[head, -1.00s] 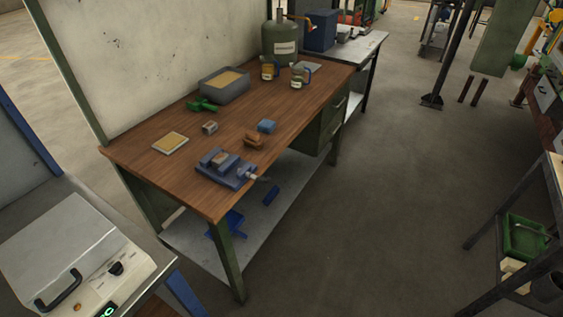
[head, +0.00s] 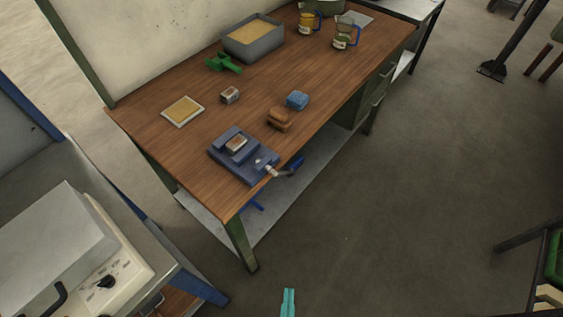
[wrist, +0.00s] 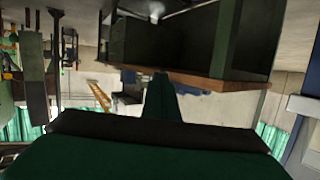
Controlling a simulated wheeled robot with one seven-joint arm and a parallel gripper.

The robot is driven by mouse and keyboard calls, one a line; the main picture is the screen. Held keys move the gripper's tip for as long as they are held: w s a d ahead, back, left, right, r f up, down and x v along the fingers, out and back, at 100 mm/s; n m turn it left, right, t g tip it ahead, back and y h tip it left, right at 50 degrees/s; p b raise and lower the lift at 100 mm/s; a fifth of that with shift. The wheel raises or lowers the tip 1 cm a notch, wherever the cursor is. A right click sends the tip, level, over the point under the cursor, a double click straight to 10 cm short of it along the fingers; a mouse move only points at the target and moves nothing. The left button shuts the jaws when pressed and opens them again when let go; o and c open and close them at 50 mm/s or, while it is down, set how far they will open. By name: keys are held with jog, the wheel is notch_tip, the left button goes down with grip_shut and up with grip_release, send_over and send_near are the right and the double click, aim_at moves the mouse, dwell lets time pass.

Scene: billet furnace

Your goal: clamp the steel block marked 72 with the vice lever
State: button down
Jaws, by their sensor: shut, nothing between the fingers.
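The blue vice (head: 258,168) sits at the bench's front edge. A steel block (head: 236,144) rests in it between the jaws; its mark is too small to read, and I cannot tell whether the jaws press on it. The vice lever (head: 282,172), pale with a dark end, sticks out over the edge. A second small steel block (head: 230,95) lies farther back on the bench. My gripper (head: 288,302), with teal fingers shut and empty, shows at the bottom of the head view, well apart from the vice. In the wrist view, a dark green shape fills the lower part.
On the wooden bench (head: 165,128) are a yellow-topped pad (head: 183,111), a green tool (head: 222,63), a grey bin (head: 253,42), brown (head: 279,119) and blue (head: 297,100) blocks, and jugs.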

jog(key=w+d+f+m+g, duration=0.2)
jog(key=w+d+f+m, duration=0.15)
jog(key=w+f, duration=0.6)
jog(key=n+y, duration=0.4)
jog(key=y, duration=1.1)
send_near(284, 173)
jog(key=w+d+r, duration=0.2)
jog(key=w+d, duration=0.2)
jog(key=w+a+f, duration=0.1)
jog(key=w+a, duration=0.2)
jog(key=a, duration=0.5)
jog(key=shift+w+a+f, duration=0.2)
jog(key=shift+w+f, duration=0.05)
jog(key=shift+f, duration=0.15)
